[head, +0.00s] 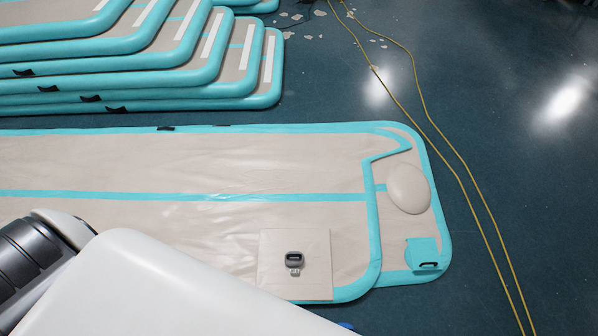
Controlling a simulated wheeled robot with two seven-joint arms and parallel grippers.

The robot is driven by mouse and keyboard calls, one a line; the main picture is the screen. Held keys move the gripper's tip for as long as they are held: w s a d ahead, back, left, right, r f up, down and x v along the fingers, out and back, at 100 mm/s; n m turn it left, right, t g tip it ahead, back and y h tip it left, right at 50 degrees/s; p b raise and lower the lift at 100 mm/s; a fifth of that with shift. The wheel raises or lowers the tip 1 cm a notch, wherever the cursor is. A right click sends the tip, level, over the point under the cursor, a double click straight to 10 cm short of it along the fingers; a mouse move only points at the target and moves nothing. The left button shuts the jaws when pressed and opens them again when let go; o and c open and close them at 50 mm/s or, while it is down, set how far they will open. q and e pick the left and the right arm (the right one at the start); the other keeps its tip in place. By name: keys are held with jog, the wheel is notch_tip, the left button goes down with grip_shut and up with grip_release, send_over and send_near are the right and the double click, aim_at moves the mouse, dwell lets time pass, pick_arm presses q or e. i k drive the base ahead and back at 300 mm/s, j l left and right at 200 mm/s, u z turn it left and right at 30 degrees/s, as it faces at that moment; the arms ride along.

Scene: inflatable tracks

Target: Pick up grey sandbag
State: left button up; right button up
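No thing in the head view is clearly a grey sandbag. A smooth, rounded, beige-grey oval (408,189) lies near the right end of an inflatable track; I cannot tell if it is the sandbag. A small grey piece with a dark slot (294,259) sits on a beige square panel (275,280) near the track's front edge. White and dark grey parts of my arm cover the lower left. Neither gripper's fingers show.
The beige inflatable track (200,165) with teal edging lies flat on the dark floor. A teal flap (423,250) is at its right corner. Several tracks (130,75) are stacked at upper left. Yellow cords (447,152) cross the floor at right, which is otherwise clear.

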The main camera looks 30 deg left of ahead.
aim_at(293, 259)
jog(key=k+l, duration=0.1)
jog(key=k, duration=0.7)
jog(key=k+j, duration=0.1)
jog(key=j, duration=0.3)
jog(key=k+j+z, duration=0.1)
jog(key=j, duration=0.3)
jog(key=k+j, duration=0.1)
jog(key=j, duration=0.3)
jog(key=k+j, duration=0.25)
jog(key=j, duration=0.15)
jog(key=k, duration=0.4)
